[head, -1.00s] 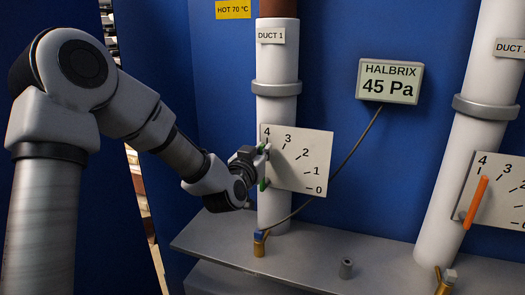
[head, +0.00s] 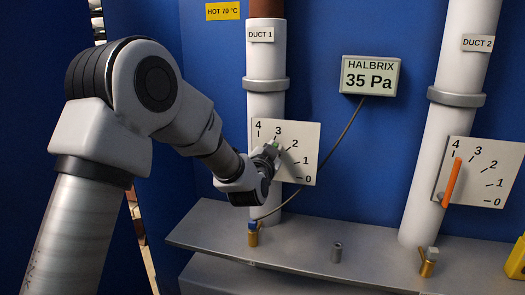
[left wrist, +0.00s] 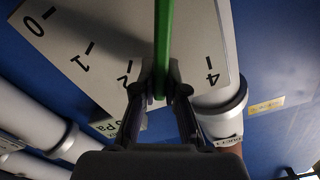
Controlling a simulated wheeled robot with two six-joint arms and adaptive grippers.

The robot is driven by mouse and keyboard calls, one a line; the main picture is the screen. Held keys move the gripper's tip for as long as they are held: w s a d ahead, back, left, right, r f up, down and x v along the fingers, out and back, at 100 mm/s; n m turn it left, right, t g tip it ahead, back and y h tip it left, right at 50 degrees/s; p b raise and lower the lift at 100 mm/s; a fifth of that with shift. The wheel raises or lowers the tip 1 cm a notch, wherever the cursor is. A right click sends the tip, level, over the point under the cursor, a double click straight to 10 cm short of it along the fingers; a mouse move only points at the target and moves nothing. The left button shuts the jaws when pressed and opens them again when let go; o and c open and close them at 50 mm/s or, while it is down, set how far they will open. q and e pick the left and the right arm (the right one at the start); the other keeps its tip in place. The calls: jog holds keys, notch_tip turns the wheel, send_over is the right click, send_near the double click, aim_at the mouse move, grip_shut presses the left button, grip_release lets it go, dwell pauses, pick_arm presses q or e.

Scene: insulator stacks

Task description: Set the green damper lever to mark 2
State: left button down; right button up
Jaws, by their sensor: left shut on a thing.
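The green damper lever (head: 275,144) is on the white scale plate (head: 300,170) of duct 1, mostly hidden by my gripper in the head view. In the left wrist view the green lever (left wrist: 163,35) runs down between the fingers of my left gripper (left wrist: 161,82), which is shut on it. The lever lies between marks 2 and 4, around mark 3, whose numeral is hidden there. In the head view my left gripper (head: 271,153) is at the plate, near the 3 tick and short of mark 2. My right gripper is not in view.
The Halbrix display (head: 370,77) reads 35 Pa, with a cable running down from it. Duct 2 has an orange lever (head: 452,183) near its mark 4. Brass fittings (head: 253,236) and a grey peg (head: 337,252) stand on the shelf (head: 300,245). A yellow thing (head: 516,258) is at the right edge.

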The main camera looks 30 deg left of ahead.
pick_arm(q)
jog(key=shift+w+d+f+m+b, duration=0.15)
jog(key=shift+d+f+m+b, duration=0.1)
jog(key=shift+d+f+m, duration=0.5)
jog(key=shift+w+d+f+m+b, duration=0.1)
jog(key=shift+d+f+m+b, duration=0.15)
jog(key=shift+d+m, duration=0.5)
jog(key=shift+a, duration=0.25)
jog(key=c, duration=1.2)
grip_release()
jog(key=shift+s, duration=0.1)
send_near(285, 152)
jog(key=v, duration=0.5)
jog(key=shift+s, duration=0.4)
